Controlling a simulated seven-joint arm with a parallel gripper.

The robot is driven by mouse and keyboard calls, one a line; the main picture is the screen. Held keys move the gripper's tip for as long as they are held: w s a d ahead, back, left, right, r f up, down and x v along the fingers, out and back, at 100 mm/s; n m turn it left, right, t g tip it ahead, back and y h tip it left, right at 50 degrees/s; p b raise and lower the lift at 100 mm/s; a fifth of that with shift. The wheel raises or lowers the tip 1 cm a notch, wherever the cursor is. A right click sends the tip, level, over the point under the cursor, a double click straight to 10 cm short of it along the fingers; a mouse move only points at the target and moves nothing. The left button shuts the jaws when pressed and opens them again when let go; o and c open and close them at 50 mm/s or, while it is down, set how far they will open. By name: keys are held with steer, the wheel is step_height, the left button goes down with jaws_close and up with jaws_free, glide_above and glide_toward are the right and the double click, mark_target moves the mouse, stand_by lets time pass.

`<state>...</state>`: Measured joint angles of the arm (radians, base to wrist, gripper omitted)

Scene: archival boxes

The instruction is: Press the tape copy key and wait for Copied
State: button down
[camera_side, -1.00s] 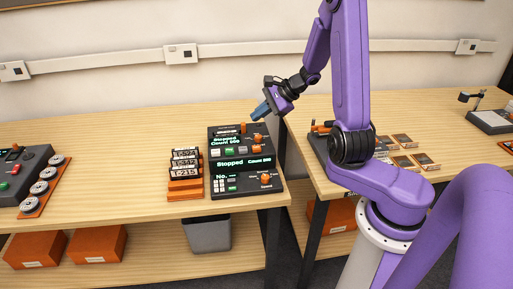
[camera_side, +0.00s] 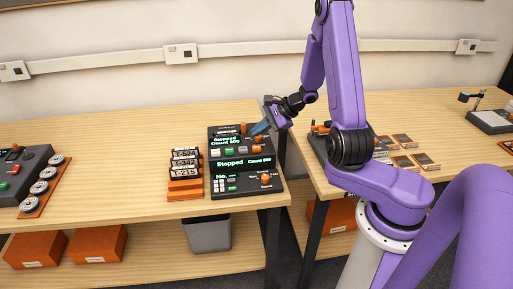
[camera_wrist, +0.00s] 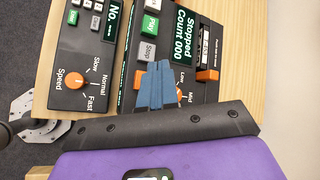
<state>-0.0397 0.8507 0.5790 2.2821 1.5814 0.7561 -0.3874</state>
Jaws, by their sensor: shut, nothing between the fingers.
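The black tape machine (camera_side: 216,143) stands on the left bench, its display (camera_wrist: 181,36) reading "Stopped Count 000". In the wrist view its panel carries a green Play key (camera_wrist: 151,27), a grey Stop key (camera_wrist: 148,50) and an orange switch (camera_wrist: 207,76). I cannot make out which key is the copy key. My gripper (camera_side: 257,129) is shut and empty, tilted down at the right part of this panel. Its blue fingertips (camera_wrist: 162,66) show just beside Stop in the wrist view and partly cover an orange knob. I cannot tell whether they touch.
A gap separates this bench from the right bench (camera_side: 445,145).

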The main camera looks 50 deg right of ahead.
mark_target(259, 148)
steer(key=shift+f, duration=1.5)
steer(key=shift+f, duration=0.1)
stand_by(0.9)
steer(key=shift+f, duration=0.35)
steer(key=shift+f, duration=0.45)
stand_by(0.7)
steer(key=shift+r, duration=0.9)
steer(key=shift+r, duration=2.5)
stand_by(0.6)
